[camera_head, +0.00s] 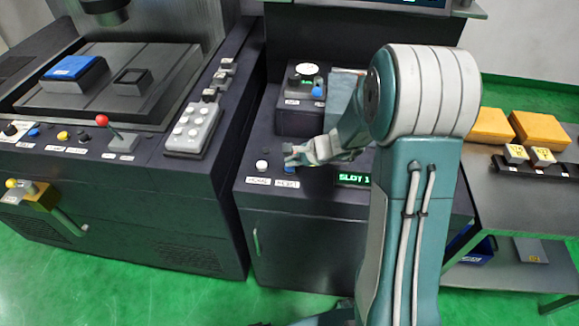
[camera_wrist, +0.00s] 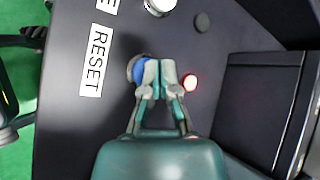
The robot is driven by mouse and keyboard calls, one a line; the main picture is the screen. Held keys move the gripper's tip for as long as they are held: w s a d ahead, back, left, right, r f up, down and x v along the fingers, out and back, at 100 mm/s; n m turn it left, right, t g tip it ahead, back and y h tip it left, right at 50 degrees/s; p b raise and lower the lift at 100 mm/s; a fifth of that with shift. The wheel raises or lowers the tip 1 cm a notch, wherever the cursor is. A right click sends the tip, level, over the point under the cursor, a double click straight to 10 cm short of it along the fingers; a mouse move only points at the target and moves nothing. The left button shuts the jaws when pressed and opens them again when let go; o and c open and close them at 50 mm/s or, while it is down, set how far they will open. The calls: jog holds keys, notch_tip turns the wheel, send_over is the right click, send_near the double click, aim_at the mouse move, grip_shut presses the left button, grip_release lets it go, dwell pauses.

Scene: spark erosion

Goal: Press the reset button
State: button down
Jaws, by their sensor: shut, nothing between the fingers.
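The reset button is a blue round button (camera_wrist: 137,68) beside a white RESET label (camera_wrist: 96,60) in the wrist view. My gripper (camera_wrist: 157,66) is shut and empty. Its fingertips cover the right part of the blue button in that view. In the head view my gripper (camera_head: 291,154) is over the front panel, just above the blue button (camera_head: 290,169), which is partly hidden. I cannot tell whether the fingertips touch the button.
A red lit lamp (camera_wrist: 189,82) is right of my fingers in the wrist view. A white button (camera_head: 262,165) is left of the blue one. A green SLOT 1 display (camera_head: 353,179) is to the right. A raised box with a blue knob (camera_head: 317,92) stands behind.

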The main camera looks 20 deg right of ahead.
jog(key=shift+f, duration=0.45)
dwell(0.7)
jog(key=shift+r, duration=0.9)
jog(key=shift+r, duration=2.5)
jog(key=s+r+n+h, duration=0.2)
jog(key=s+r+n, duration=0.3)
jog(key=s, duration=0.4)
jog(key=s+r+n+h, duration=0.2)
jog(key=s+r+n, duration=0.2)
jog(key=s, duration=0.5)
jog(key=s+r+n+h, duration=0.3)
jog(key=s+r+n, duration=0.2)
jog(key=s+n, duration=0.3)
jog(key=shift+s+a+r, duration=0.25)
jog(key=shift+s+r, duration=0.05)
jog(key=shift+s, duration=0.15)
